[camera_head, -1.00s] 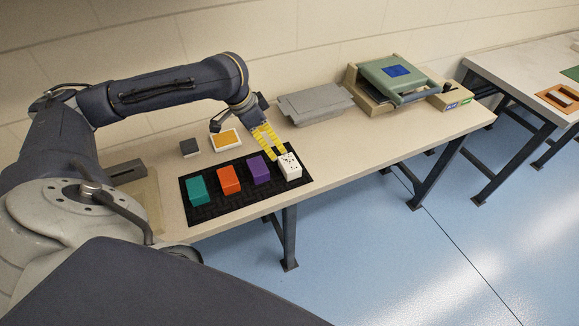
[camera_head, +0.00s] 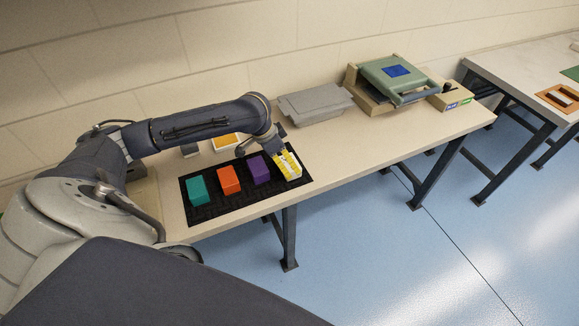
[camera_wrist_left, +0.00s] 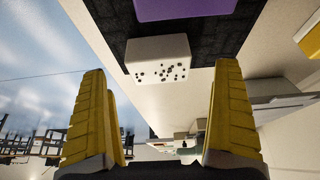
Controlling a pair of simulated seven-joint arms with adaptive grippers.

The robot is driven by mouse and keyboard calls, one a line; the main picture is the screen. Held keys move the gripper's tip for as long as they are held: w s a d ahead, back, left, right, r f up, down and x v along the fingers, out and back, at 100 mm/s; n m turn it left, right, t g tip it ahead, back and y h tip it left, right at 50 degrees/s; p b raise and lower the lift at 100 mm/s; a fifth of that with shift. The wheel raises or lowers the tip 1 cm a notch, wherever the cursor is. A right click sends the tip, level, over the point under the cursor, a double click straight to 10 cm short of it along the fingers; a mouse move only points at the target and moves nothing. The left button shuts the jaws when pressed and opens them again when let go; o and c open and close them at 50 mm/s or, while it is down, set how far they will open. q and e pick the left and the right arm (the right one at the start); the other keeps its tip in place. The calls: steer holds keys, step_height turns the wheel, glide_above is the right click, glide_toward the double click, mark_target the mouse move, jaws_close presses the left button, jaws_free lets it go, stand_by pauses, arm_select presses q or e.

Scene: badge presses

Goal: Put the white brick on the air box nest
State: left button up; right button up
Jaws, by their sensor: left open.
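The white brick (camera_head: 295,175), with dark specks on its face, stands at the right end of a black mat (camera_head: 215,208). My left gripper (camera_head: 287,163) is at the brick, its yellow fingers open and partly hiding it. In the left wrist view the white brick (camera_wrist_left: 158,60) shows between the open fingertips, with space on both sides. An orange frame with an opening (camera_head: 549,97) lies on the far right table; I cannot tell whether it is the air box nest. My right gripper is not in view.
Purple (camera_head: 259,171), orange (camera_head: 229,180) and teal (camera_head: 198,190) blocks stand on the mat left of the brick. A grey plate-like box (camera_head: 315,104) and a green press (camera_head: 395,78) stand at the back. A floor gap separates the two tables.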

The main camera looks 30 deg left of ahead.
mark_target(287, 163)
arm_select(q)
steer(key=shift+x, duration=2.4)
steer(key=shift+c, duration=0.4)
steer(key=c, duration=1.4)
steer(key=shift+o, duration=0.2)
steer(key=shift+r, duration=0.15)
step_height(287, 163, up, 20)
